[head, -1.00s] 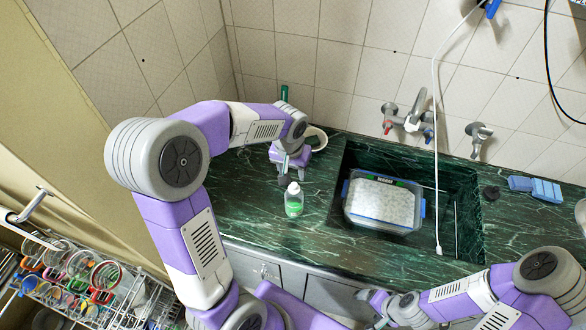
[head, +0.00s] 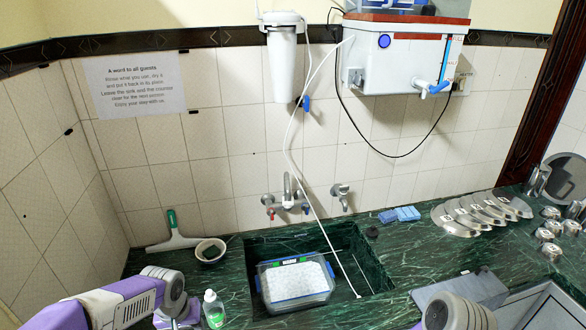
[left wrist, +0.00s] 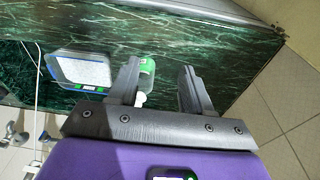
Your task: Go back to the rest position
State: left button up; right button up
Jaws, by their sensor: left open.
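My left gripper (left wrist: 160,90) is open in the left wrist view, with its two dark fingers apart and nothing gripped. A small clear bottle with green liquid (left wrist: 147,78) shows beyond the fingers, beside the one on the left. In the head view my purple left arm comes in at the lower left, and the same bottle (head: 214,310) stands on the counter just right of its end. The left fingers are not clear there. Part of my right arm shows at the bottom right of the head view, but its gripper is out of frame.
The dark green counter (head: 400,240) holds a sink with a blue-rimmed container (head: 295,282). A squeegee (head: 173,235), a cup (head: 210,251), blue sponges (head: 399,214) and several metal plates (head: 480,212) stand around. A water purifier (head: 408,60) hangs on the wall.

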pick_arm(q)
jog(key=d+f+h+b, duration=0.15)
jog(key=d+f, duration=0.45)
jog(key=f, duration=0.6)
jog(key=s+d+f+h+b, duration=0.1)
jog(key=s+d+f, duration=0.3)
jog(key=s+f, duration=0.3)
jog(key=s+d+f+h+b, duration=0.1)
jog(key=s+d+f, duration=0.4)
jog(key=f, duration=0.7)
jog(key=shift+s+d+g+h+b, duration=0.3)
jog(key=shift+s+g+h, duration=0.1)
jog(key=shift+s, duration=0.65)
pick_arm(e)
jog(key=f, duration=0.4)
jog(key=shift+w+f, duration=0.15)
jog(key=shift+w, duration=0.2)
